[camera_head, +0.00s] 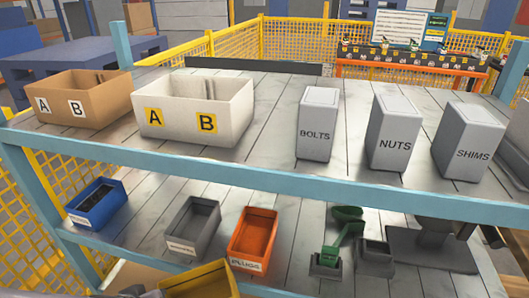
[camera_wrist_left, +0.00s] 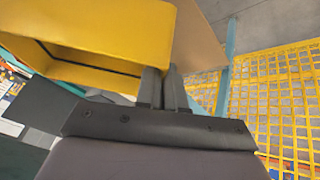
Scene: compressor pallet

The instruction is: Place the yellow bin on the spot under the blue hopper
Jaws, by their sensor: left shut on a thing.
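The yellow bin (camera_head: 205,284) is at the bottom edge of the head view, in front of the lower shelf and cut off by the frame. It fills the upper left of the left wrist view (camera_wrist_left: 100,38). My left gripper (camera_wrist_left: 164,88) is shut on the yellow bin's wall. In the head view only a dark bit of my left arm shows beside the bin, at the bottom left. My right gripper is not in view. I cannot make out a blue hopper or the spot under it in either view.
The lower shelf holds a blue bin (camera_head: 97,203), a grey bin (camera_head: 193,228), an orange bin (camera_head: 253,240) and a green device (camera_head: 340,248). The upper shelf holds two open boxes and BOLTS (camera_head: 318,125), NUTS (camera_head: 393,133) and SHIMS (camera_head: 467,143) containers. Its blue front rail (camera_head: 250,178) crosses the view.

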